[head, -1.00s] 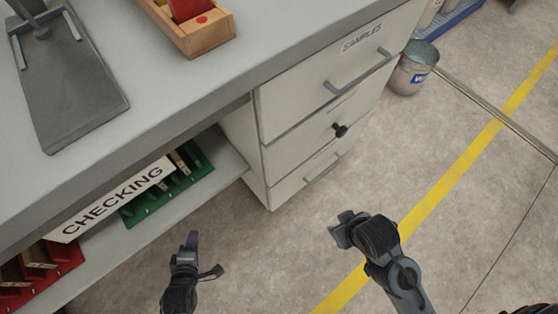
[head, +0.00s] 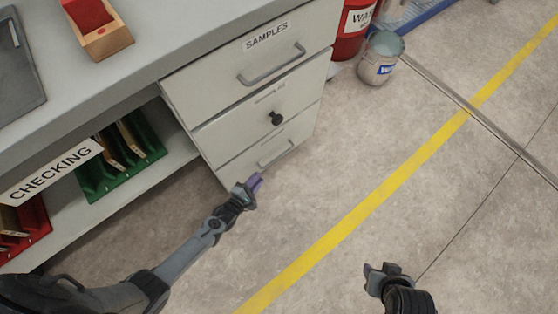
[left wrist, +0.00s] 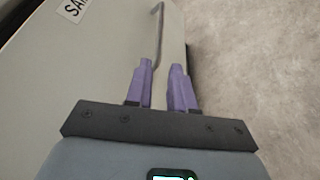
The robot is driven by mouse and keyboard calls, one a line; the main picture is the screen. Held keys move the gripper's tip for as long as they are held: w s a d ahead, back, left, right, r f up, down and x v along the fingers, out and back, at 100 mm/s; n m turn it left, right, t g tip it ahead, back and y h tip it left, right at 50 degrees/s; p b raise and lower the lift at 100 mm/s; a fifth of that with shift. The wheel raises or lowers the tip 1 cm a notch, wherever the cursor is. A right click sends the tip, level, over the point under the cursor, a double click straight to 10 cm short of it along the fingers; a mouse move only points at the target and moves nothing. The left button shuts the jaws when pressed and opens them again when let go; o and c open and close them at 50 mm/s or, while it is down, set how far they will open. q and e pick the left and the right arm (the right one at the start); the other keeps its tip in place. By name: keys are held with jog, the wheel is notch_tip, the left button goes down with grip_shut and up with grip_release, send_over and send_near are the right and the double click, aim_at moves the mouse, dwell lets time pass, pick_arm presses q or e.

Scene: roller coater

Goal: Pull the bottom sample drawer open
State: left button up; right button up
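The bottom drawer (head: 268,147) is the lowest of three pale drawers in the cabinet under the bench. It looks closed, with a slim bar handle (head: 275,153) on its front. My left gripper (head: 254,183) is low, just in front of and below the bottom drawer's left part. A pale drawer front and a bar handle (left wrist: 160,30) show beyond the fingertips there. Contact with a handle is not visible. My right gripper (head: 385,272) is over the floor at lower right, away from the drawers.
The floor before the drawers is clear.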

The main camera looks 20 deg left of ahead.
aim_at(272, 161)
pick_arm(q)
jog(key=b+x, duration=0.6)
jog(key=x, duration=0.4)
jog(key=shift+w+r, duration=0.1)
jog(key=shift+w+d, duration=0.2)
jog(key=shift+w, duration=0.05)
grip_shut()
